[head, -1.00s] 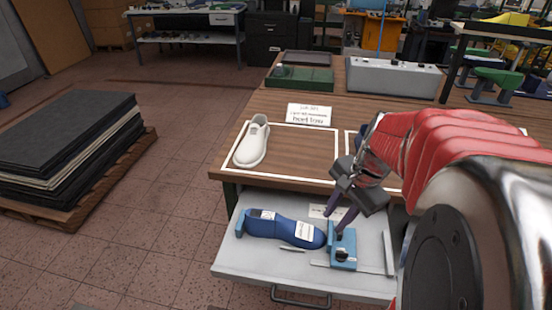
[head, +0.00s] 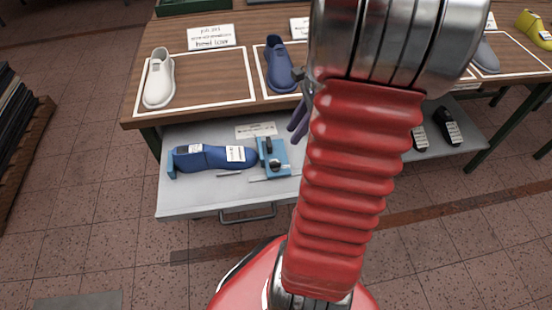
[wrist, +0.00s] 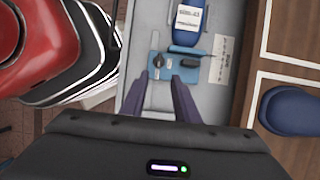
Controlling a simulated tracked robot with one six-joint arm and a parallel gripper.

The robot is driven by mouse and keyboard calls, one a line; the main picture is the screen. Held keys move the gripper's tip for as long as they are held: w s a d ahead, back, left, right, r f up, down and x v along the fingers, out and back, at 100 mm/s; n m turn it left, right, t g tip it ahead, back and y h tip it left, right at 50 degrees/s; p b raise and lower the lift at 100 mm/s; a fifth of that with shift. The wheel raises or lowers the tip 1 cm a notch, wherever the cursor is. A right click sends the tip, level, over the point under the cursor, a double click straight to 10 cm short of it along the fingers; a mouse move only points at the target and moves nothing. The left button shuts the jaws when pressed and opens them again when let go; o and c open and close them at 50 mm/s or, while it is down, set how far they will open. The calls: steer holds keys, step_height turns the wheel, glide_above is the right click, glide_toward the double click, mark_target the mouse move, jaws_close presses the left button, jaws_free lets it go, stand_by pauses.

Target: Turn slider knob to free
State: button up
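The blue slider block (head: 283,157) sits in the open grey drawer, at the toe end of the blue shoe last (head: 205,157). A small dark knob (head: 275,165) stands on the block. In the wrist view the knob (wrist: 158,61) shows at the left of the block (wrist: 173,69), with a dark part at its right. My gripper (wrist: 171,84) is open and empty, its two dark purple fingers apart and pointing at the block. In the head view my gripper (head: 298,125) is just right of the block, partly hidden by my arm. I cannot tell its height or the knob's setting.
The drawer (head: 190,203) stands open below the wooden table (head: 205,112). A white shoe (head: 159,78) and a blue shoe (head: 279,65) stand in outlined areas on it. A paper label (head: 256,130) lies behind the block. Stacked dark sheets (head: 12,110) are at the left.

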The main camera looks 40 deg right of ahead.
mark_target(275, 162)
steer(key=x, duration=1.3)
steer(key=shift+f, duration=0.3)
steer(key=shift+c, duration=0.3)
jaws_close()
